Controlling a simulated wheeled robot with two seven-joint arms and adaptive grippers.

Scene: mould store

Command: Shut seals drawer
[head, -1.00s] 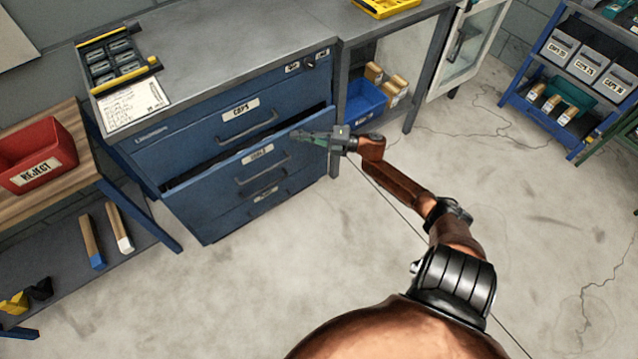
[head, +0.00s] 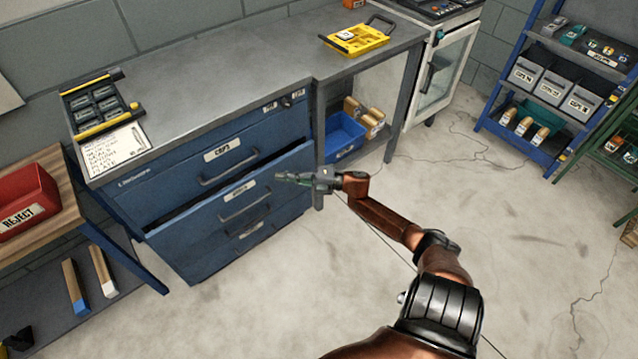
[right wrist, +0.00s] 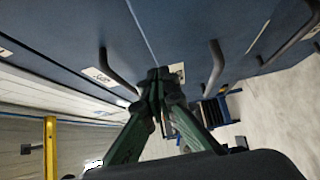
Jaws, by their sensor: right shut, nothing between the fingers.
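The seals drawer (head: 262,187) is the second blue drawer down in the cabinet, with a white label too blurred to read surely and a bar handle (head: 245,206). It stands slightly open, with a narrow dark gap along its top edge. My right gripper (head: 281,177) is shut and empty, its tips at the drawer front, right of the label. In the right wrist view the shut fingertips (right wrist: 158,76) are close against a blue front beside a white label; whether they touch it I cannot tell. My left gripper is out of view.
The caps drawer (head: 225,157) above looks shut. The worktop (head: 230,75) carries a yellow case (head: 355,42) and a tray of grey parts (head: 98,103). A red reject bin (head: 25,197) stands on a bench at left. The floor (head: 300,300) in front is clear.

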